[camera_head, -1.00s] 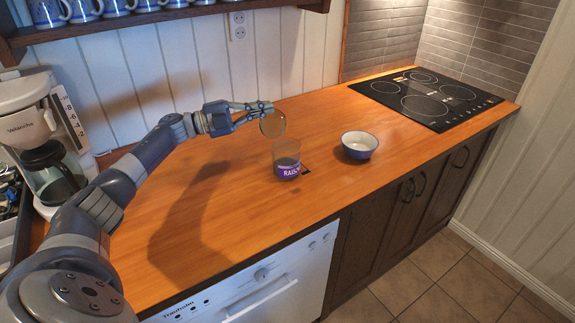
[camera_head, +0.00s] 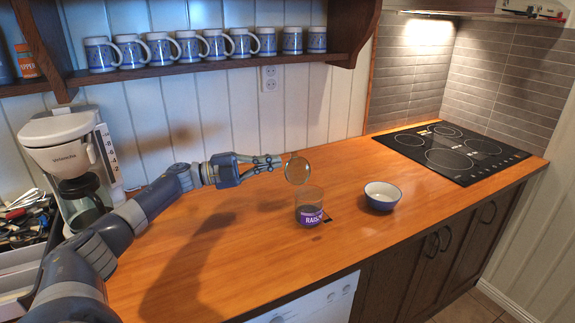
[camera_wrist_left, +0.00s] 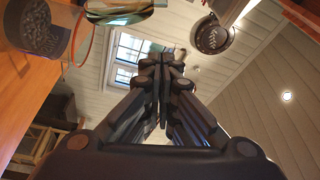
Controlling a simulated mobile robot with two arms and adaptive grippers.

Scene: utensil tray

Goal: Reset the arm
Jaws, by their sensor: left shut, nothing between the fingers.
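My left gripper (camera_head: 280,162) is shut and empty, held above the counter just left of a round lid. In the left wrist view its fingers (camera_wrist_left: 160,75) meet with nothing between them. The see-through lid (camera_head: 297,168) stands upright above the back rim of a clear jar (camera_head: 310,216) with a purple label, dark contents and an open top. Whether the lid is joined to the jar cannot be told. The jar stands upright on the counter and also shows at upper left in the left wrist view (camera_wrist_left: 38,28). My right gripper is not in view.
A white and blue bowl (camera_head: 382,197) stands right of the jar on the wooden counter (camera_head: 240,262). A black hob (camera_head: 450,150) is further right. A coffee maker (camera_head: 65,150) and a utensil tray (camera_head: 20,262) are at left. Several mugs (camera_head: 160,48) line the shelf above.

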